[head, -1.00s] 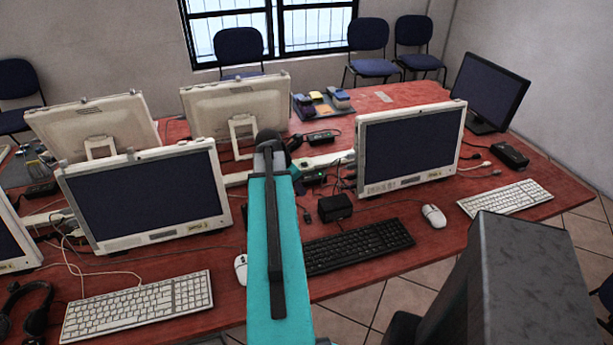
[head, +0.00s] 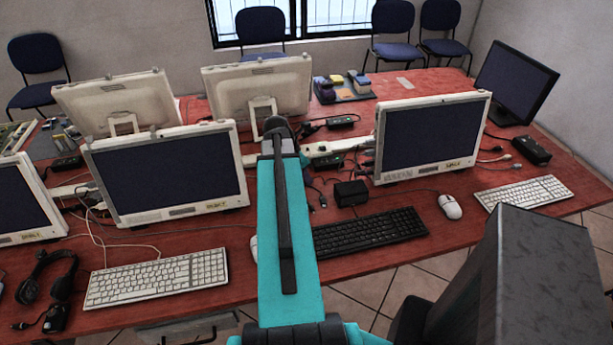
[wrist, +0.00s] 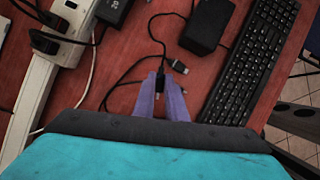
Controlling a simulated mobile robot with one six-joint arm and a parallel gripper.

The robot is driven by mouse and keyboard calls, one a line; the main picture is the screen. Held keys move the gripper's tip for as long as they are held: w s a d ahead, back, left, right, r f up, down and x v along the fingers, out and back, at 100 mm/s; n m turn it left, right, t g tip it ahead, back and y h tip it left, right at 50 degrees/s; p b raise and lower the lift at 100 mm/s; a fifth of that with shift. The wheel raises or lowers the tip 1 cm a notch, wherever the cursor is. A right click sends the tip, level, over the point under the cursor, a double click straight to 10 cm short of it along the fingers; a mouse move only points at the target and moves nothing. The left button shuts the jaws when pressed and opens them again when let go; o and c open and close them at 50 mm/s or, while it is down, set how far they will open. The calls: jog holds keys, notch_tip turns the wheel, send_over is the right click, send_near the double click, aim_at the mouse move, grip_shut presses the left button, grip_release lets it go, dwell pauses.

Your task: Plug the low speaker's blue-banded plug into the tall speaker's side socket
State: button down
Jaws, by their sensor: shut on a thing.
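My gripper (wrist: 160,102) is low over the red desk, with its two purple fingers shut on a small black plug (wrist: 161,82). A thin black cable runs from this plug up the wrist view. No blue band can be made out on it. A second plug with a grey tip (wrist: 178,66) lies just right of the fingers. In the head view my teal arm hides the fingertips. A small black box (head: 351,193), also in the wrist view (wrist: 193,25), sits nearby; I cannot tell whether it is a speaker. No tall speaker or side socket can be made out.
A white power strip (wrist: 42,75) with plugs and loose cables lies left of the gripper. A black keyboard (head: 368,232) is to the right. Monitors (head: 168,173) (head: 433,138) stand on both sides. A headset (head: 45,277) lies at the far left.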

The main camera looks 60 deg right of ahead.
jog(key=w+a, duration=0.1)
jog(key=a, duration=0.1)
jog(key=w+a+b, duration=0.1)
jog(key=shift+w+a, duration=0.2)
jog(key=shift+a, duration=0.2)
dwell(0.5)
jog(key=shift+p, duration=0.6)
dwell(0.9)
jog(key=shift+w+a+p, duration=0.3)
jog(key=shift+w+a, duration=0.15)
jog(key=shift+a, duration=0.3)
jog(key=shift+w+a+p, duration=0.3)
jog(key=shift+w+a, duration=0.1)
jog(key=shift+a, duration=0.3)
dwell(1.5)
jog(key=shift+f, duration=0.1)
jog(key=c, duration=1.7)
grip_release()
jog(key=shift+a, duration=0.1)
